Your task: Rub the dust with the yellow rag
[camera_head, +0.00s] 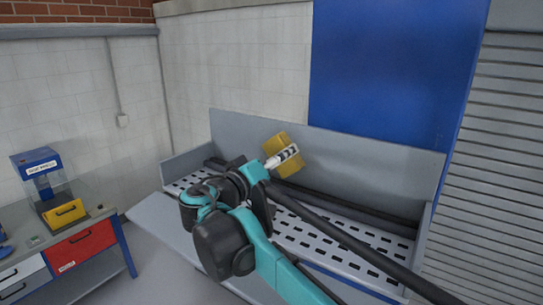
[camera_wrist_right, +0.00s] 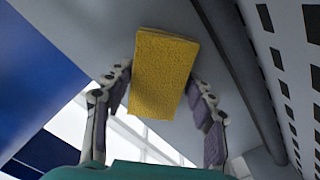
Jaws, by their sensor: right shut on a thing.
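The yellow rag (camera_head: 273,143) looks like a thick rectangular block. My right gripper (camera_head: 290,157) is shut on it and holds it above the grey machine bed, near its back panel. In the right wrist view the rag (camera_wrist_right: 163,65) sits between the two fingers of the right gripper (camera_wrist_right: 158,85), with its far end sticking out past them. I cannot make out any dust in either view. The dark rollers (camera_head: 355,203) lie along the bed, partly behind my arm. My left gripper is not in view.
The grey machine bed (camera_head: 400,250) has a slotted plate and a raised back panel (camera_head: 370,165). A workbench with a red drawer (camera_head: 84,246) and a blue-and-yellow device (camera_head: 62,212) stands at the left. A louvred grey shutter (camera_head: 490,170) stands at the right.

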